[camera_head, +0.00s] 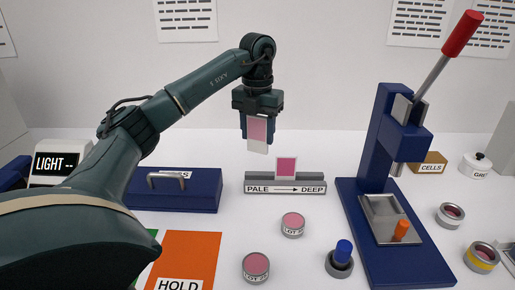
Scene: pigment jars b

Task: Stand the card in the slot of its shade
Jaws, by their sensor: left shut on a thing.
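My left gripper (257,115) is shut on a card (257,131) with a pale pink face and a white lower edge. The card hangs upright in the air, above and to the left of the slotted rack. The grey rack (257,187) stands on the table and reads "PALE" to "DEEP" with an arrow between. The slots themselves are too small to make out. My right gripper is not in view.
A blue press (361,215) with a red-knobbed lever stands at the right. Jars of pink pigment (293,223) (256,266) stand in front of the rack. A blue box (190,197) with a handle is at the left, an orange "HOLD" sheet (190,255) before it.

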